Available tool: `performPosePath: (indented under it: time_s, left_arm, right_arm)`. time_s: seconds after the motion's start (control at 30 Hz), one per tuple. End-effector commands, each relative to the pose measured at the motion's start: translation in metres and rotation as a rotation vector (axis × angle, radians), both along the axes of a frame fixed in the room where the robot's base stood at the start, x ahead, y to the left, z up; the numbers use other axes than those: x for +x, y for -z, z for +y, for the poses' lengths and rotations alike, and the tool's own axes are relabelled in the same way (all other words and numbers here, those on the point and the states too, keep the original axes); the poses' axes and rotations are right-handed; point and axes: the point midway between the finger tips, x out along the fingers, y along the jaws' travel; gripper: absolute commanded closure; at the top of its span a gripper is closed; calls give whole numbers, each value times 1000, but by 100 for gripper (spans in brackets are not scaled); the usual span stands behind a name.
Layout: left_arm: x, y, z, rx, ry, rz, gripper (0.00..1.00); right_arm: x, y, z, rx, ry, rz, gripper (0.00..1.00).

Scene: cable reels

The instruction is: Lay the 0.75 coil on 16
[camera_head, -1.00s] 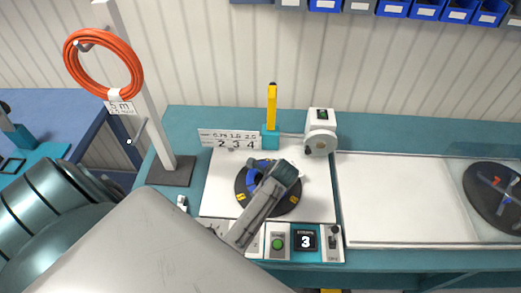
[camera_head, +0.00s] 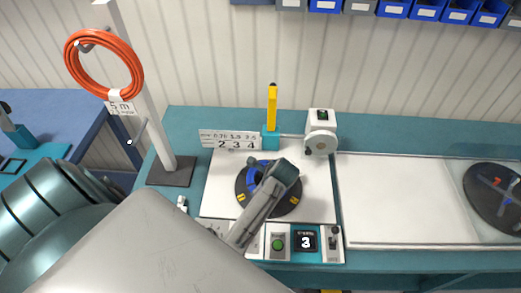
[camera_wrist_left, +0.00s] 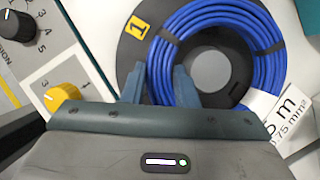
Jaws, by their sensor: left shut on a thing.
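The blue coil (camera_wrist_left: 243,45) lies on a black round turntable (camera_wrist_left: 132,50); its white tag (camera_wrist_left: 280,118) reads 5 m, 0.75 mm². My left gripper (camera_wrist_left: 159,80) is shut on the near left side of the coil, one finger on each side of the strand. In the head view the coil (camera_head: 253,176) shows in part beside my left gripper (camera_head: 259,167), whose arm hides the rest. No place marked 16 can be read. My right gripper is not in view.
An orange coil (camera_head: 66,62) hangs on a post (camera_head: 153,110) at left. A yellow upright (camera_head: 272,106) and a white device (camera_head: 321,133) stand behind the turntable. A control panel (camera_head: 305,242) showing 3 is in front.

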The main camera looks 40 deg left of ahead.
Motion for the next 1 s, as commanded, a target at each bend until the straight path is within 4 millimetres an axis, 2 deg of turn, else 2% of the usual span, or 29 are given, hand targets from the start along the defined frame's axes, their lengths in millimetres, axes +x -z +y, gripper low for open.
performPosePath:
  time_s: [0.43, 1.0]
  left_arm:
    - [1, -4, 0, 0, 0, -2, 100]
    - [1, -37, 0, 1, 0, -2, 100]
  right_arm:
    - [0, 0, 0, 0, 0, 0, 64]
    - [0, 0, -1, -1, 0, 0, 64]
